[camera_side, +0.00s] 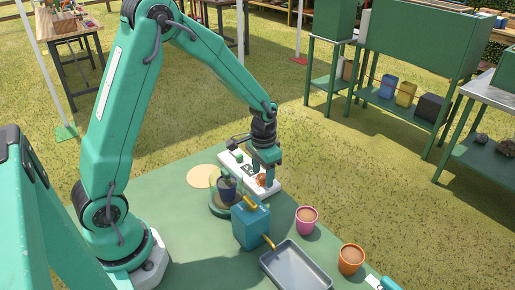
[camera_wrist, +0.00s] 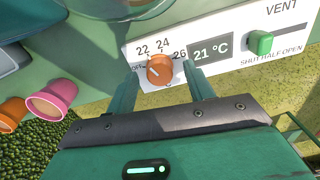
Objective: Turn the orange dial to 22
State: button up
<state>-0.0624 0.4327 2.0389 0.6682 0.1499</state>
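The orange dial (camera_wrist: 160,69) sits on a white control panel (camera_wrist: 225,62) marked OFF, 22, 24 and 26. A pale mark on the dial appears to point left, towards OFF; its exact setting is hard to read. The panel's display (camera_wrist: 210,53) reads 21 °C. My gripper (camera_wrist: 162,72) is open, with one finger on each side of the dial and small gaps seeming to show. In the side view my gripper (camera_side: 267,172) points down at the panel (camera_side: 236,160), and the dial (camera_side: 261,180) shows partly beside it.
A green VENT slider knob (camera_wrist: 260,42) is on the same panel. The green tabletop is clear left of the can.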

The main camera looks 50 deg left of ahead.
aim_at(261, 177)
dwell(0.3)
jog(key=shift+r, duration=3.9)
jog(key=s+d+r+t, duration=0.1)
jog(key=s+r+t, duration=0.1)
jog(key=s+r, duration=0.4)
jog(key=s+d+r+n+t, duration=0.1)
jog(key=s+r+t, duration=0.2)
jog(key=s+r, duration=0.4)
jog(key=s, duration=0.4)
jog(key=shift+s+d+r+t, duration=0.2)
jog(key=shift+s+d+t, duration=0.1)
jog(key=shift+s, duration=0.1)
